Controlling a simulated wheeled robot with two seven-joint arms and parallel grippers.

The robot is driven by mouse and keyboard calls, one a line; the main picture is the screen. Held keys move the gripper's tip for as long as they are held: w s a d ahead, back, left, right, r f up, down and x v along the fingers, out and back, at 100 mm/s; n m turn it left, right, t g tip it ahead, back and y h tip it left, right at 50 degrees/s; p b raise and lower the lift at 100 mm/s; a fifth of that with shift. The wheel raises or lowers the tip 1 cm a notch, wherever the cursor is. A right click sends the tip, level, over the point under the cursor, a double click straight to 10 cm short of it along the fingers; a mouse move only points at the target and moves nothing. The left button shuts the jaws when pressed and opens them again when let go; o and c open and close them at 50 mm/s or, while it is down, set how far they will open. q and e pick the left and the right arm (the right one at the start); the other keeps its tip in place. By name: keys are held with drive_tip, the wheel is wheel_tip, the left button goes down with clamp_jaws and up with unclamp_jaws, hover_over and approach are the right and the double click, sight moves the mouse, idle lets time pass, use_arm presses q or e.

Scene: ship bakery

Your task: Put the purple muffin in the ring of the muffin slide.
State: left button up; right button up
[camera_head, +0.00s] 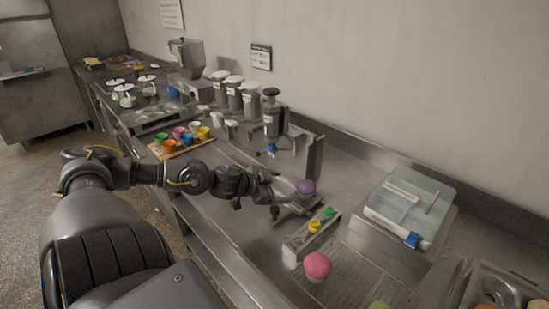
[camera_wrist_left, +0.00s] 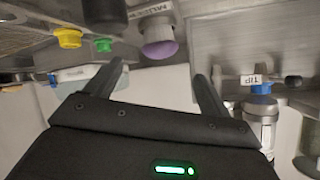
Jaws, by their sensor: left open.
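The purple muffin (camera_head: 306,187) stands at a low metal fixture on the counter, just right of my left gripper (camera_head: 276,197) in the head view. In the left wrist view the purple muffin (camera_wrist_left: 160,49) shows upside down, with its pale cup close to a partly readable label. My left gripper (camera_wrist_left: 159,72) is open and empty, its fingers apart and the muffin beyond the gap. The fixture (camera_head: 290,212) may be the muffin slide. I cannot tell whether the muffin is inside a ring. My right gripper is not in view.
A metal block with a yellow button (camera_head: 314,225) and a green button (camera_head: 328,212) stands close right. A pink muffin (camera_head: 317,264) is nearer. A dispenser (camera_head: 271,112) with a blue tip stands behind. A clear-lidded box (camera_head: 411,204) is at the right.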

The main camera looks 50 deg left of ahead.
use_arm(q)
drive_tip(key=shift+p+v, duration=0.5)
drive_tip(key=shift+v, duration=0.4)
drive_tip(key=shift+r, duration=0.1)
